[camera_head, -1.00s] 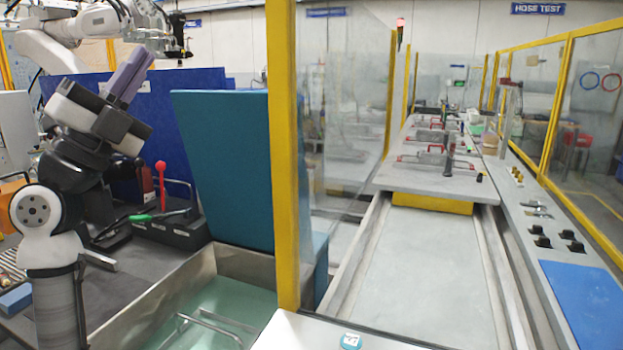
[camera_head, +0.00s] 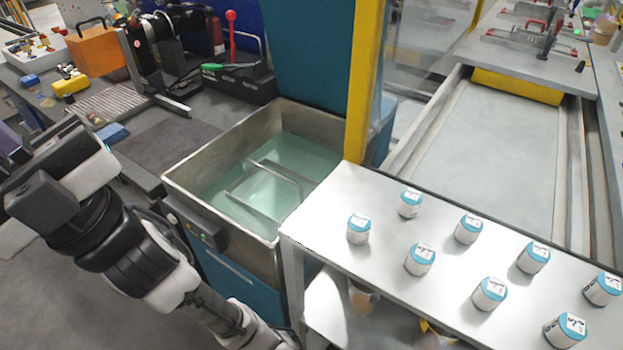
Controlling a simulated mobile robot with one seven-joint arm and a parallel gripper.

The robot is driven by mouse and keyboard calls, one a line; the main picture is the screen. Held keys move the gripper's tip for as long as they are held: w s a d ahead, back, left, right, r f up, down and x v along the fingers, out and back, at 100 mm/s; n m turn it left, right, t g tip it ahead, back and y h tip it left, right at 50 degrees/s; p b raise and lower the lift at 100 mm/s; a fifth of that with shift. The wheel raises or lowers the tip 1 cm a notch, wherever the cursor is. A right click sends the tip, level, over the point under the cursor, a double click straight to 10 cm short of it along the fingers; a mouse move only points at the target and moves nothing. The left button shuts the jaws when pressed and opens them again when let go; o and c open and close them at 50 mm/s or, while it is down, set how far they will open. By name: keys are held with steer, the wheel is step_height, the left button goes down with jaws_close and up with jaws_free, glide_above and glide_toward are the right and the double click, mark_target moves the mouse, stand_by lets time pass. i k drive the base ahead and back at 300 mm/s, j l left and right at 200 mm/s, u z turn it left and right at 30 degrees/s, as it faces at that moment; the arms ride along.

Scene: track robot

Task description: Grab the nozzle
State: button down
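Several small white cylinders with teal tops and printed labels stand upright on the white table at the lower right, such as one cylinder (camera_head: 419,260) near the table's middle. I cannot tell whether these are the nozzles, and no other thing is clearly a nozzle. My gripper (camera_head: 12,150) is at the left edge, partly cut off by the frame. It is far to the left of the cylinders and touches none of them. Its fingertips do not show clearly, so I cannot tell whether it is open.
A steel basin (camera_head: 185,180) of greenish liquid with a wire handle lies between my arm and the white table (camera_head: 390,285). A yellow post (camera_head: 364,80) rises behind the table. A dark workbench (camera_head: 165,145) holds an orange box (camera_head: 95,50) and a red-knobbed lever (camera_head: 231,35).

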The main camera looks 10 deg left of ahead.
mark_target(91, 116)
steer(key=u, duration=1.5)
steer(key=i+j, duration=1.8)
steer(key=i+j+u, duration=0.05)
steer(key=j, duration=0.05)
